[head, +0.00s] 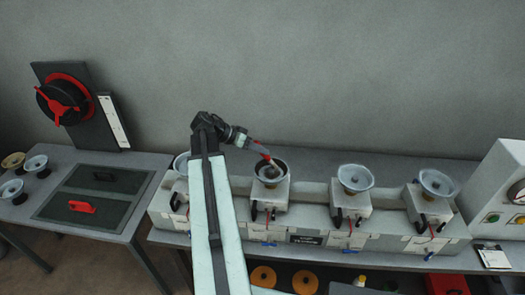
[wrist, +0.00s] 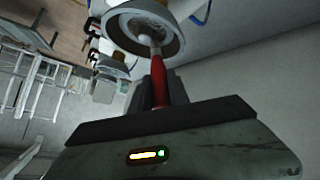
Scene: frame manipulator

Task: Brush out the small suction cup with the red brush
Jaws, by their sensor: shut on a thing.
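My gripper (head: 246,141) is shut on the red brush (head: 259,149) by its handle. The brush points down to the right, with its pale bristle end at the mouth of a suction cup (head: 260,174) on a white unit. In the wrist view the red brush handle (wrist: 158,82) sticks out from my gripper, and its bristle end lies inside the round rim of the cup (wrist: 122,37). The inside of this cup looks dark and soiled. I cannot tell whether the bristles press on its surface. I cannot tell its size against the other cups for sure.
More cups stand on white units to the right (head: 355,178) (head: 436,183), and one at the left is partly hidden behind my arm. A left table (head: 140,190) holds several loose cups and a red handle (head: 82,207). A white box (head: 500,185) stands far right.

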